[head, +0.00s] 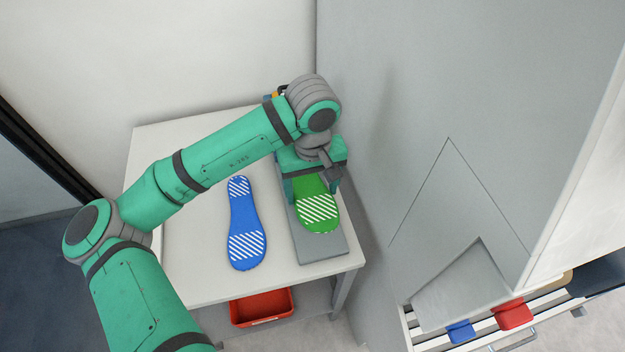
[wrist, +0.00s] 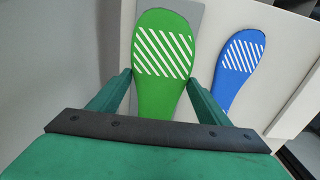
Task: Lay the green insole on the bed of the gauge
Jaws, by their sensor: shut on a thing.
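The green insole (head: 318,212) with white diagonal stripes is over the grey flat bed of the gauge (head: 321,247) on the white table. It also shows in the wrist view (wrist: 163,45), lined up lengthwise with the bed (wrist: 197,12). My gripper (head: 312,188) is above the bed, its fingers on either side of the insole's narrow middle. In the wrist view the fingers (wrist: 158,92) are shut on it. I cannot tell whether the insole touches the bed.
A blue striped insole (head: 246,222) lies on the white table (head: 190,275) left of the bed. A tall grey cabinet wall (head: 420,120) stands close on the right. A red bin (head: 262,307) sits below the table. Red (head: 513,314) and blue (head: 461,331) pieces are at lower right.

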